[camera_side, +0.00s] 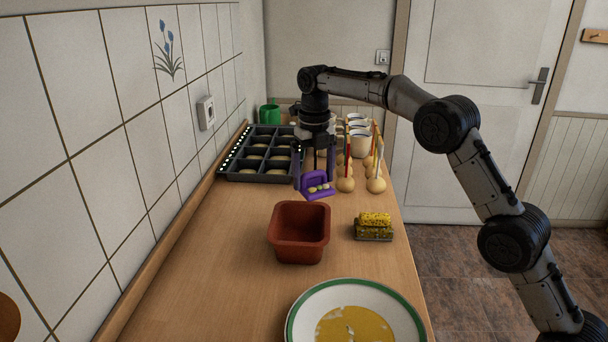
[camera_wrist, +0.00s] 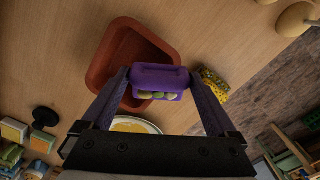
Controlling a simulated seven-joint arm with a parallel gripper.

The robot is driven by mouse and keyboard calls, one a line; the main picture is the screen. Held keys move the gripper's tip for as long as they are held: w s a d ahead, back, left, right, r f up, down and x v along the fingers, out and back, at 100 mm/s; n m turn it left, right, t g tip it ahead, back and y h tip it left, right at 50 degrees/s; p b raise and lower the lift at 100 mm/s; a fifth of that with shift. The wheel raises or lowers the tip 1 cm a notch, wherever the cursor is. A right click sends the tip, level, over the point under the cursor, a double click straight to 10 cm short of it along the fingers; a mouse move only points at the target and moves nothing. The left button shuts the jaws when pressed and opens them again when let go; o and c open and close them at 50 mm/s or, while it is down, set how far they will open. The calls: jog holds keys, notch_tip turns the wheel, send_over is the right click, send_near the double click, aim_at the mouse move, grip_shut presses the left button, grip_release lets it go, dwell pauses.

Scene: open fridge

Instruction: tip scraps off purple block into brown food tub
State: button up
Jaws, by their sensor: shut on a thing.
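My gripper (camera_side: 315,172) is shut on the purple block (camera_side: 319,180) and holds it above the counter, just behind the brown food tub. The block has a raised handle-like back and a low tray part with several small pale yellow-green scraps (camera_side: 318,189) on it. In the wrist view the purple block (camera_wrist: 160,77) sits between both fingers, with scraps (camera_wrist: 158,96) along its edge. The brown tub (camera_side: 299,218) stands open on the counter in front of the block. Its visible inside looks empty. In the wrist view the tub (camera_wrist: 104,52) lies partly behind the block.
A yellow sponge on a holder (camera_side: 374,226) stands right of the tub. A green-rimmed plate (camera_side: 300,322) with yellow food is in front. Behind are a black compartment tray (camera_side: 232,173), round holders with coloured sticks (camera_side: 345,185) and mugs (camera_side: 360,146). The left counter is clear.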

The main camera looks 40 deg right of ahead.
aim_at(313, 185)
jog(key=shift+f, duration=2)
jog(key=shift+a+r+h, duration=0.1)
jog(key=shift+r+h, duration=0.15)
jog(key=shift+h, duration=0.25)
jog(key=h, duration=0.2)
jog(key=r+h, duration=0.1)
jog(key=h, duration=0.1)
jog(key=shift+r+t, duration=0.15)
jog(key=shift+t, duration=0.15)
jog(key=shift+r+h, duration=0.1)
jog(key=shift+h, duration=0.4)
jog(key=shift+r+h, duration=0.2)
jog(key=shift+h, duration=0.5)
